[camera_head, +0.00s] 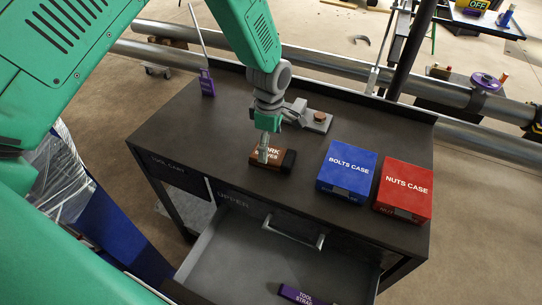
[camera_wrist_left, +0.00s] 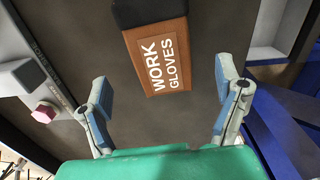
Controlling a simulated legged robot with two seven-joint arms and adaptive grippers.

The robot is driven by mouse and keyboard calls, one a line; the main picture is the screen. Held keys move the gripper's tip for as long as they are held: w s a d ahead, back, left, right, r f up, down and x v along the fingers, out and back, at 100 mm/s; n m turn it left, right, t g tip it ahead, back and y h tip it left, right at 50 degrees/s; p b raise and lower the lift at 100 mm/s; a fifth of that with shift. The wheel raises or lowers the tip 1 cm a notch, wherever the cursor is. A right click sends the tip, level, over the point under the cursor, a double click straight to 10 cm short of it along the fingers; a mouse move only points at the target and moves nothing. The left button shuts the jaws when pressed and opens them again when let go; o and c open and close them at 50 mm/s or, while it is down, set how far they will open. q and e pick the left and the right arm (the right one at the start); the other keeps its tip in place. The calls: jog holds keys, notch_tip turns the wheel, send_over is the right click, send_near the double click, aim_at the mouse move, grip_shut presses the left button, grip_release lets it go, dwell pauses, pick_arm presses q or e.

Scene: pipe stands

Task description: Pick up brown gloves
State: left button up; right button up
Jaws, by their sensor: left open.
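The work gloves pack (camera_head: 280,158) is brown with a black end and a white "WORK GLOVES" label. It lies on the dark top of the tool cart, left of the blue case. My left gripper (camera_head: 265,150) points down over the pack and hides part of it. In the wrist view the pack (camera_wrist_left: 157,55) shows between and beyond the two spread fingers of my left gripper (camera_wrist_left: 163,88). There is space on both sides, and neither finger touches it there. My right gripper is not in view.
A blue bolts case (camera_head: 347,170) and a red nuts case (camera_head: 404,188) stand to the right. A grey metal fixture (camera_head: 315,122) is behind the gripper. A purple-handled tool (camera_head: 207,84) stands at the back left. The upper drawer (camera_head: 245,255) is open, with a purple tool strap (camera_head: 300,295) inside.

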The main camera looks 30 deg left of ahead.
aim_at(272, 153)
pick_arm(q)
jog(key=f, duration=0.4)
jog(key=shift+d, duration=0.4)
jog(key=shift+d+f, duration=0.15)
jog(key=shift+d, duration=0.05)
jog(key=shift+a, duration=0.35)
jog(key=c, duration=1.3)
jog(key=shift+o, duration=0.2)
